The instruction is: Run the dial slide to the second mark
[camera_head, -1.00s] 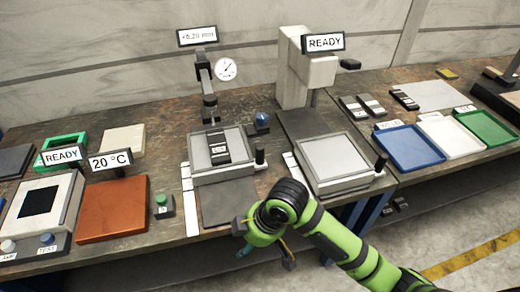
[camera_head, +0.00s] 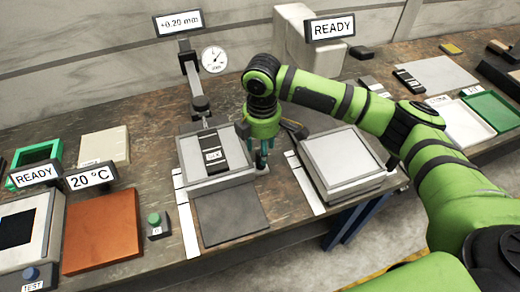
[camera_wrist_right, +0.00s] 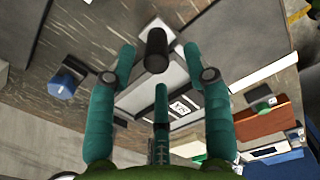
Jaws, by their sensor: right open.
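The dial slide (camera_head: 234,178) is a light grey stage holding a dark labelled block (camera_head: 212,153). The dial gauge (camera_head: 214,59) stands behind it, under a display reading about +0.20 mm (camera_head: 179,23). A white strip (camera_head: 186,222) runs along the slide's left side; its marks are too small to read. My right gripper (camera_head: 262,163) points down at the stage's right edge. In the right wrist view the slide's black upright knob (camera_wrist_right: 157,50) stands between the spread fingers, with gaps at both sides. The gripper hides this knob in the head view. My left gripper is out of view.
A dark mat (camera_head: 230,218) lies in front of the dial slide. A green button box (camera_head: 155,225) and an orange plate (camera_head: 103,232) are to the left.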

